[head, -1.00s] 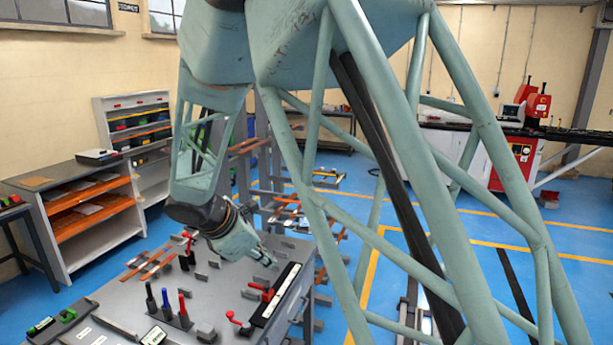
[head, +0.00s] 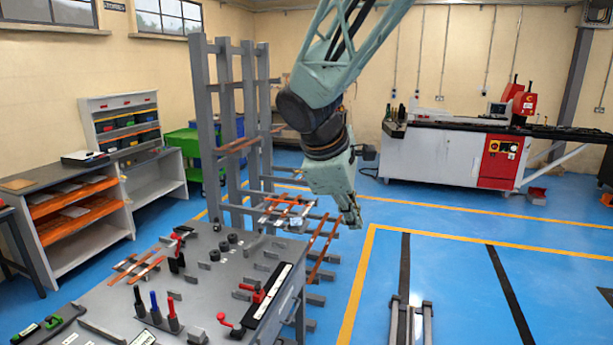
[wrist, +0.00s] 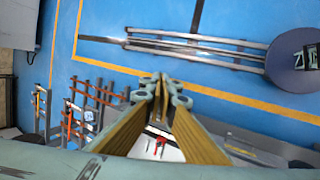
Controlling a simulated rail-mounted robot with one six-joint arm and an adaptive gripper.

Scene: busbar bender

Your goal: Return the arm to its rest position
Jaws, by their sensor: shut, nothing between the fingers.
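My gripper (head: 353,217) hangs from my arm right of the grey bench, pointing down in the head view. It is in the air, apart from the bench and the rack. In the wrist view my gripper (wrist: 160,82) shows with its fingertips together and nothing held. My arm's lattice links come in from the top of the head view.
The grey workbench (head: 200,285) with clamps and coloured-handled tools stands at lower left. The grey rack (head: 225,110) with copper bars is behind it. A red and white machine (head: 450,155) stands at the back right. Blue floor with yellow lines is open at right.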

